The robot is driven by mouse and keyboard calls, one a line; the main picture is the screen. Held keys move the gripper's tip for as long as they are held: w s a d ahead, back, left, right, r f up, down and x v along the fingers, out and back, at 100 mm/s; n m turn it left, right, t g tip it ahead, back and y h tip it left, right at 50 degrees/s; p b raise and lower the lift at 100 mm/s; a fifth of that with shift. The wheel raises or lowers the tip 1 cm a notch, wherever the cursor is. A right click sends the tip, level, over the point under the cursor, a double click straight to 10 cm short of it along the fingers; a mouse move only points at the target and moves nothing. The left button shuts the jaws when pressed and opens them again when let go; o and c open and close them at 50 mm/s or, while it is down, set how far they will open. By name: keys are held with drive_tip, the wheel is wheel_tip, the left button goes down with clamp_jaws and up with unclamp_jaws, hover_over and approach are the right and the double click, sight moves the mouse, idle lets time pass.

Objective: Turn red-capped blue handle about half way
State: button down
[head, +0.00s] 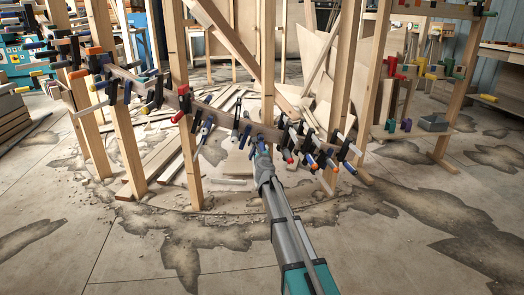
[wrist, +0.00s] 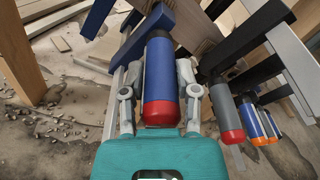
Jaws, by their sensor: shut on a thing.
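The blue handle (wrist: 160,72) with its red cap (wrist: 160,113) is in the middle of the wrist view, pointing toward the camera. My gripper (wrist: 158,85) has one finger on each side of the handle and is shut on it. The handle belongs to a clamp on the curved wooden stringer (head: 225,117). In the head view my gripper (head: 262,150) reaches the stringer from below, and the held handle is too small there to make out clearly.
A grey handle with a red cap (wrist: 226,115) hangs close to the right of my gripper. Blue handles with orange caps (wrist: 250,122) are beyond it. Wooden posts (head: 183,110) stand left of the arm.

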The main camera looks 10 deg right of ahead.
drive_tip(key=shift+m, duration=0.5)
drive_tip(key=shift+c, duration=1.8)
unclamp_jaws()
drive_tip(key=shift+f, duration=0.1)
drive_tip(key=shift+n, duration=0.3)
drive_tip(key=n+h, duration=0.1)
drive_tip(key=n, duration=0.1)
drive_tip(key=shift+n, duration=0.4)
drive_tip(key=s+a, duration=0.2)
drive_tip(key=s, duration=1.1)
drive_tip(key=shift+s+a, duration=0.2)
drive_tip(key=shift+s, duration=0.1)
